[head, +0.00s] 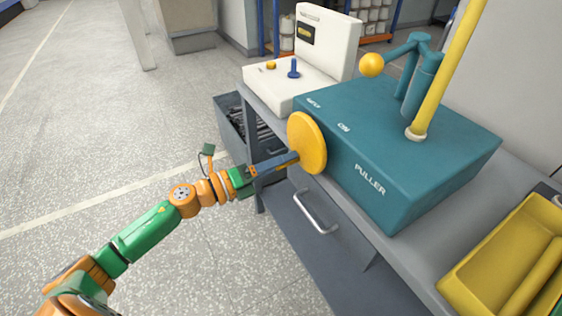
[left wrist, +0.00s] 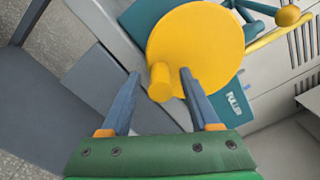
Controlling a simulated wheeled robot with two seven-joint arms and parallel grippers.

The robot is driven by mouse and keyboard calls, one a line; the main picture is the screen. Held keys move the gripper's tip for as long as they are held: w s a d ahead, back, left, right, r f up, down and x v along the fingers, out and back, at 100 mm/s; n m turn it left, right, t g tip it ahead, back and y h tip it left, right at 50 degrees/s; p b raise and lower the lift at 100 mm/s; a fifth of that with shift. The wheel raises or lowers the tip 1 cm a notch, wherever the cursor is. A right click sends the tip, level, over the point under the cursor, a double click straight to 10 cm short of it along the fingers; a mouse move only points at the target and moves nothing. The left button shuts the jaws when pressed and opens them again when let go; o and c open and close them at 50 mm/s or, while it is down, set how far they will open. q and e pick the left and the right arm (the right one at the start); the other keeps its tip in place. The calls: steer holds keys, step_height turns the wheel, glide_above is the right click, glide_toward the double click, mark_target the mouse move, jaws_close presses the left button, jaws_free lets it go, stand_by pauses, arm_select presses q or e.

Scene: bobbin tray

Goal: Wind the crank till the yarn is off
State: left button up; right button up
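The teal puller box (head: 385,150) stands on the grey bench, with "PULLER" on its front. A round yellow crank disc (head: 308,140) is on its left side. In the left wrist view the disc (left wrist: 195,45) carries a short yellow handle (left wrist: 160,84) near its rim. My left gripper (head: 296,157) is at the disc. In the wrist view its blue-grey fingers are open, one on each side of the handle, with gaps showing. A thick yellow rod (head: 447,70) rises at a tilt from the box top. I cannot make out separate yarn. My right gripper is not in view.
A teal post with an arm and yellow ball (head: 371,64) stands on the box. A white machine (head: 305,70) is behind it. A yellow tray (head: 480,262) holding a yellow cylinder is at right. A drawer handle (head: 315,213) sticks out below. Floor at left is clear.

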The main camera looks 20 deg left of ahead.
arm_select(q)
steer(key=shift+s+a+f, duration=0.1)
steer(key=shift+s, duration=0.05)
steer(key=b+v, duration=0.1)
steer(key=v, duration=0.5)
steer(key=shift+s+a, duration=0.2)
steer(key=shift+s, duration=0.1)
